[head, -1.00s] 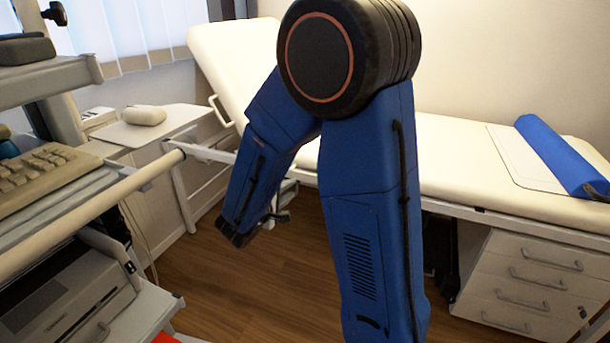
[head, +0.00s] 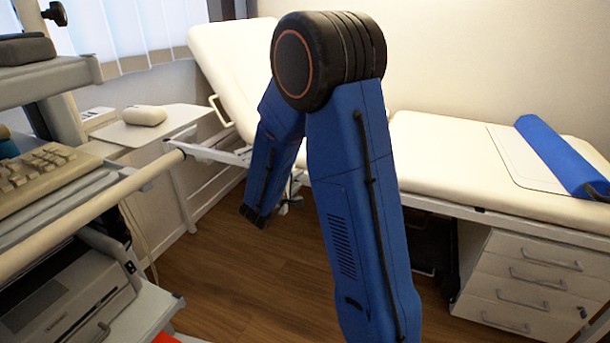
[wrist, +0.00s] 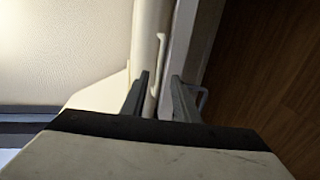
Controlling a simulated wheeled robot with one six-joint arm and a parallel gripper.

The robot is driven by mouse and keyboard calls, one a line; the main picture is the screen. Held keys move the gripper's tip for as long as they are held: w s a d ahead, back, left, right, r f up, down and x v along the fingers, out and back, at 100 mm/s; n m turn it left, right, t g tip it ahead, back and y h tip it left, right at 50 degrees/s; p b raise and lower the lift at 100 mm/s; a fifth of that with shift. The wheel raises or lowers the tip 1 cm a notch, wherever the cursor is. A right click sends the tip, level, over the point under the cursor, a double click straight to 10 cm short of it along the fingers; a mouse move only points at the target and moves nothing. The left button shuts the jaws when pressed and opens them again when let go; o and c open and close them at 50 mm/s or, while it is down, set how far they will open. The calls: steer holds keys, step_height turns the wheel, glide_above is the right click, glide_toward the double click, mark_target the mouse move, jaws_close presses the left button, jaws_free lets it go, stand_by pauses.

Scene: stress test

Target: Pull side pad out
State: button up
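In the wrist view my gripper (wrist: 161,98) is open, with its two dark fingers apart. A cream rail or edge and a thin pale handle-like bar (wrist: 161,50) show between and beyond the fingers; I see no clear contact. A cream padded surface (wrist: 65,45) lies to their left. I cannot tell for sure which part is the side pad. In the head view the cream examination couch (head: 450,150) stands behind my blue arm, with a looped handle (head: 221,110) at its raised backrest. My gripper is not clearly visible there.
A cart with a keyboard (head: 35,170) and a printer (head: 60,300) stands close on the left. A side surface carries a small cream cushion (head: 145,116). A blue roll (head: 562,155) lies on the couch above a drawer unit (head: 525,280). Wooden floor (head: 240,290) is open between.

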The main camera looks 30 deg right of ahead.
mark_target(305, 174)
steer(key=x, duration=0.6)
steer(key=shift+w+d+f, duration=0.1)
steer(key=shift+w+d, duration=0.1)
steer(key=shift+d, duration=0.15)
jaws_close()
